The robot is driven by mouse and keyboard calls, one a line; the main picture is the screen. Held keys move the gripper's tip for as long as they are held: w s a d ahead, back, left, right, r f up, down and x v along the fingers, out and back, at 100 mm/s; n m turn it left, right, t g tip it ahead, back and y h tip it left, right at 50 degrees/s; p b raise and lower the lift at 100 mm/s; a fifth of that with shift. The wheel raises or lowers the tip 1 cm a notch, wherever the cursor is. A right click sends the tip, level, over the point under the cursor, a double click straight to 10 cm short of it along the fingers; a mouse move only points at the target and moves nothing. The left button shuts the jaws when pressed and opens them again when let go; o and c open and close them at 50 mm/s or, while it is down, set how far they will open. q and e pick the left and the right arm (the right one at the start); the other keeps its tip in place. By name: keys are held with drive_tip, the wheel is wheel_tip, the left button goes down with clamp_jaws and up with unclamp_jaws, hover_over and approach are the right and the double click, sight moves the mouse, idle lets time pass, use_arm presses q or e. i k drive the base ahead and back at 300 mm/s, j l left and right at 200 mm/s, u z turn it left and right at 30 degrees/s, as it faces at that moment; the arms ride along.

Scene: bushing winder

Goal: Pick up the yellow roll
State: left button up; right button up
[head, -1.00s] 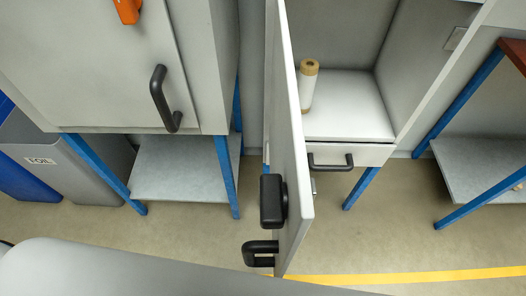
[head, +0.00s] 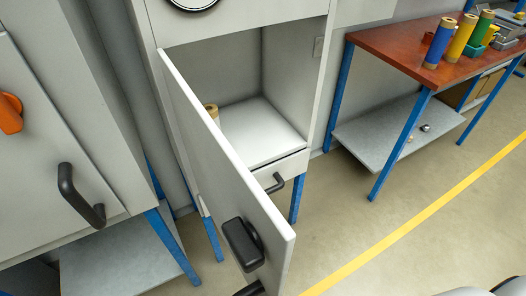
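A yellow roll (head: 459,37) stands upright on the red-brown tabletop (head: 400,42) at the upper right. It stands between a blue roll (head: 438,45) on its left and a green roll (head: 480,31) on its right. Another roll (head: 212,110) stands in the open cabinet; only its tan top shows, as the door hides the rest. Neither of my grippers is in view.
The grey cabinet door (head: 215,150) stands open towards me, with a black handle (head: 243,243). Grey metal parts (head: 505,40) lie right of the rolls. A lower shelf (head: 385,125) holds small parts. Floor (head: 330,235) in front of the table is clear.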

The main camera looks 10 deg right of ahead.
sight(468, 22)
drive_tip(key=z, duration=1.65)
drive_tip(key=i+l, duration=0.25)
drive_tip(key=l, duration=0.15)
drive_tip(key=i+l, duration=0.2)
drive_tip(key=l, duration=0.15)
drive_tip(key=i+l+u, duration=0.1)
drive_tip(key=i+l, duration=0.15)
drive_tip(key=l, duration=0.15)
drive_tip(key=i+l, duration=0.2)
drive_tip(key=l, duration=0.2)
